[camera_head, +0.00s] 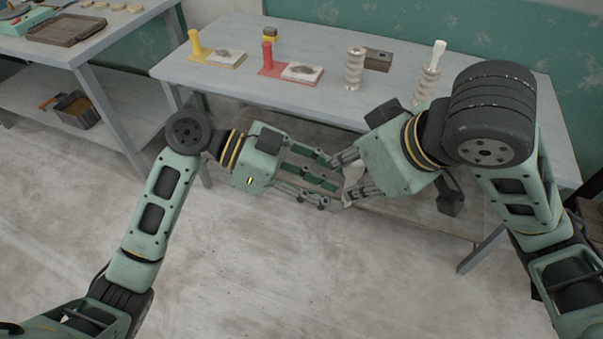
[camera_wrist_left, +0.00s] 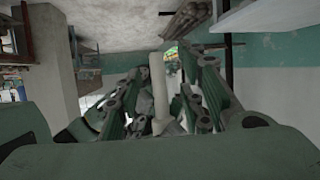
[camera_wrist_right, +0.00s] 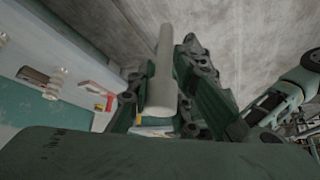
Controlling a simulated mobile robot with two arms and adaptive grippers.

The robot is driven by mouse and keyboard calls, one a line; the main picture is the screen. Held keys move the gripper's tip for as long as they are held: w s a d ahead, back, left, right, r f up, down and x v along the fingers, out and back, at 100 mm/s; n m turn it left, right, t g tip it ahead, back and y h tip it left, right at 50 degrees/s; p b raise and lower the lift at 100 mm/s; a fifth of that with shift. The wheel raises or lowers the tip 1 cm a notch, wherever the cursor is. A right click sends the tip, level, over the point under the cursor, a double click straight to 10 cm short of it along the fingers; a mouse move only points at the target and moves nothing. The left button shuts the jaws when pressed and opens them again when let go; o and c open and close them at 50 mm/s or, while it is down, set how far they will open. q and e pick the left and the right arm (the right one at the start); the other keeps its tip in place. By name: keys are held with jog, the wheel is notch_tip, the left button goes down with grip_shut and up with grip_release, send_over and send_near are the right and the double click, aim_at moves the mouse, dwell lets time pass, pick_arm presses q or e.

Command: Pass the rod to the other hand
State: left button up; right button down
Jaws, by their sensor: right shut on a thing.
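The rod is a plain pale cylinder (camera_wrist_right: 163,75). In the right wrist view it stands between the fingers of my right gripper, which is shut on it. In the head view the right gripper (camera_head: 348,180) faces my left gripper (camera_head: 330,184) in front of the table, and the fingertips of the two overlap. The left gripper's fingers are spread. The left wrist view shows the rod (camera_wrist_left: 160,97) between them, with the right gripper's fingers close around it. In the head view the fingers mostly hide the rod. Whether the left fingers touch it is unclear.
A grey table (camera_head: 230,78) stands behind the grippers. It holds a yellow cylinder (camera_head: 195,43), a red cylinder (camera_head: 267,55), light slabs, stacked pale spindles (camera_head: 354,68) and a brown block (camera_head: 378,60). Another table with trays (camera_head: 65,30) is at the left. The floor in front is clear.

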pick_arm(q)
jog(key=shift+x, duration=2.35)
grip_shut()
pick_arm(e)
jog(key=c, duration=1.4)
grip_release()
jog(key=shift+c, duration=0.2)
